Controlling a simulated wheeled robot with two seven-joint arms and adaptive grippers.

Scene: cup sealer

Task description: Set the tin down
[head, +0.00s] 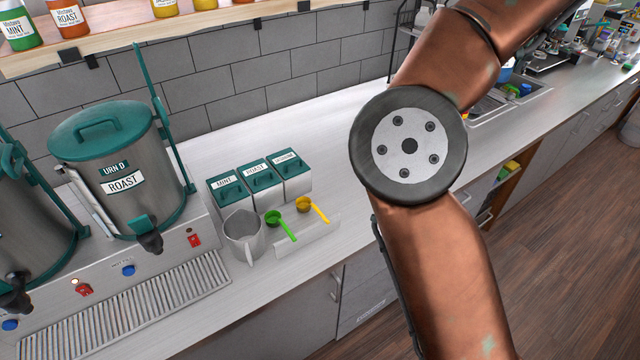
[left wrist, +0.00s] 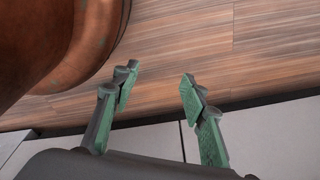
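Three metal tins with teal lids stand side by side on the counter in the head view: the MINT tin (head: 229,188), the ROAST tin (head: 260,180), and a third tin (head: 291,172) whose label is too small to read surely. All three are upright, and their lids look shut. My left gripper (left wrist: 158,80) shows in the left wrist view. Its green fingers are apart with nothing between them, above wooden floor and a pale cabinet front. No tin is in that view. My right gripper is in neither view; a copper arm of mine crosses the head view's right half.
A metal pitcher (head: 243,236) stands in front of the tins. A green scoop (head: 275,218) and a yellow scoop (head: 304,205) rest on a holder beside it. The ROAST urn (head: 118,165) stands left. The counter (head: 345,150) is bare right of the tins. A shelf (head: 130,38) hangs above.

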